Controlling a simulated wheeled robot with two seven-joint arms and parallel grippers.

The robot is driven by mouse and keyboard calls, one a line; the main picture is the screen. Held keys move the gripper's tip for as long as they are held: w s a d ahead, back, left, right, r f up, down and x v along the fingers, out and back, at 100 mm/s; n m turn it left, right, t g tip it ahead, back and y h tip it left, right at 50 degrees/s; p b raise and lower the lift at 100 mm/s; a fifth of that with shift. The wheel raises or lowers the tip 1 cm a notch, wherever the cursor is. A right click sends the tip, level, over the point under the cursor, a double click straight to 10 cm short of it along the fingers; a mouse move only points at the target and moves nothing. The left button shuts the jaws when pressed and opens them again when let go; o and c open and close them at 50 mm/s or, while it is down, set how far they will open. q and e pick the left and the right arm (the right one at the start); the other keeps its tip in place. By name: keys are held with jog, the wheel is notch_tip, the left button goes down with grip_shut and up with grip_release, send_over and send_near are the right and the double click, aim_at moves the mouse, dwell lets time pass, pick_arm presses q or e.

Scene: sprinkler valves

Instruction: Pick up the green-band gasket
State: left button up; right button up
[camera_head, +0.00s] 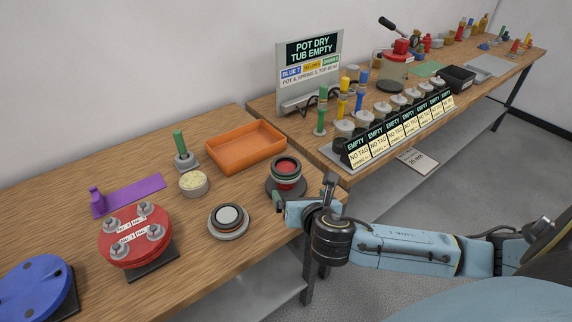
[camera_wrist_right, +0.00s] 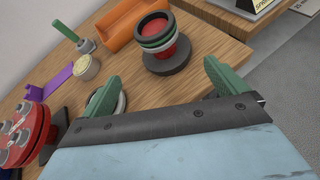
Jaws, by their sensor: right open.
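A stack of rings sits around a red post on a round dark stand (camera_head: 286,182) near the front right edge of the near table. In the right wrist view, a green band (camera_wrist_right: 156,39) shows in that stack, below a dark top ring (camera_wrist_right: 151,20) and close to a pale band. My right gripper (camera_head: 303,196) is beside the stand on its near side. In the right wrist view, its green fingers (camera_wrist_right: 160,85) are wide apart and nothing is between them. The stand is ahead of the fingertips, apart from them. My left gripper is out of view.
A round metal piece with a dark ring (camera_head: 228,220) lies left of my right gripper. An orange tray (camera_head: 246,148), a round tin (camera_head: 193,183), a green-handled tool (camera_head: 181,148) and a red flange (camera_head: 133,237) share the table. The second table (camera_head: 330,160) holds a row of signs.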

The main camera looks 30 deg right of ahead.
jog(key=r+n, duration=0.1)
jog(key=n, duration=0.1)
send_near(284, 163)
jog(key=shift+w+d+f+t+b, duration=0.15)
jog(key=shift+f+b, duration=0.1)
jog(key=shift+f, duration=0.2)
jog(key=shift+w+f+t+b, duration=0.1)
jog(key=shift+f+t+b, duration=0.1)
jog(key=shift+f, duration=0.25)
jog(key=shift+r+b+x, duration=0.15)
jog(key=shift+r+x, duration=0.05)
jog(key=shift+x, duration=1.1)
jog(key=shift+r+b+x, duration=0.15)
jog(key=shift+r+x, duration=0.05)
jog(key=shift+x, duration=1.15)
jog(key=shift+w+d, duration=0.1)
jog(key=shift+w, duration=0.05)
jog(key=c, duration=1.1)
notch_tip(284, 163, up, 10)
jog(key=shift+r+p, duration=0.1)
jog(key=shift+p, duration=0.9)
